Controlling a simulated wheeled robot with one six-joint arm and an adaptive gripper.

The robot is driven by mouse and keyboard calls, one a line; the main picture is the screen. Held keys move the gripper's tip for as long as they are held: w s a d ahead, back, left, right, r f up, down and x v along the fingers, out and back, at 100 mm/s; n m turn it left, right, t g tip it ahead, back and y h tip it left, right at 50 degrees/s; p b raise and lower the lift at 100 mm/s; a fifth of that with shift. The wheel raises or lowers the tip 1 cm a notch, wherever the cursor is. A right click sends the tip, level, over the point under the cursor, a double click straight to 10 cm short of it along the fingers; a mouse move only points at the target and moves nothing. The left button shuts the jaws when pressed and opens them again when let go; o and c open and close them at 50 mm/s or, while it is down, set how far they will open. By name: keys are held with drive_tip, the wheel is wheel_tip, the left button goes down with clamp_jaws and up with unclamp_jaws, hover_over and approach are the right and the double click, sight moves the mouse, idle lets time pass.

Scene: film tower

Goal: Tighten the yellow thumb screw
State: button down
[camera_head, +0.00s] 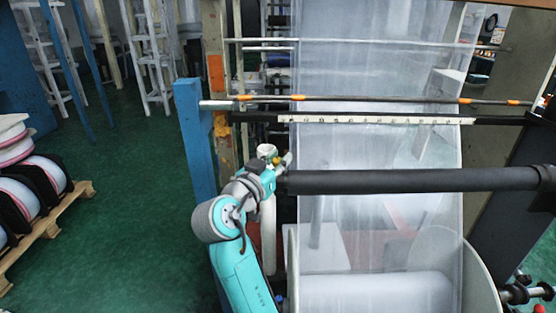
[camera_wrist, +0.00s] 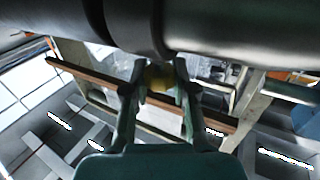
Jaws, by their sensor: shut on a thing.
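The yellow thumb screw (camera_wrist: 160,77) shows in the wrist view just under a dark roller, between the two fingers of my gripper (camera_wrist: 160,84). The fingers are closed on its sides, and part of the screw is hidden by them. In the head view my gripper (camera_head: 284,163) is at the left end of the black horizontal roller (camera_head: 400,181). A small yellow patch shows beside the gripper there, too small to tell clearly.
A clear film sheet (camera_head: 375,140) hangs behind the roller. A blue post (camera_head: 194,140) stands left of my arm. A pallet (camera_head: 45,230) with film rolls is at the far left. The green floor (camera_head: 130,190) between them is free.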

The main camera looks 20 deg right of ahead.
drive_tip(key=m+g+h, duration=0.2)
drive_tip(key=m+g, duration=0.1)
drive_tip(key=g, duration=0.1)
drive_tip(key=m+g+h, duration=0.2)
drive_tip(key=m+g, duration=0.1)
drive_tip(key=g, duration=0.1)
drive_tip(key=shift+h, duration=0.3)
drive_tip(key=shift+m+g, duration=0.3)
drive_tip(key=shift+g, duration=0.2)
drive_tip(key=c, duration=0.9)
unclamp_jaws()
drive_tip(key=shift+f, duration=0.1)
drive_tip(key=shift+a, duration=0.15)
drive_tip(key=v, duration=1.1)
drive_tip(key=shift+a, duration=0.4)
drive_tip(key=shift+s+f, duration=0.1)
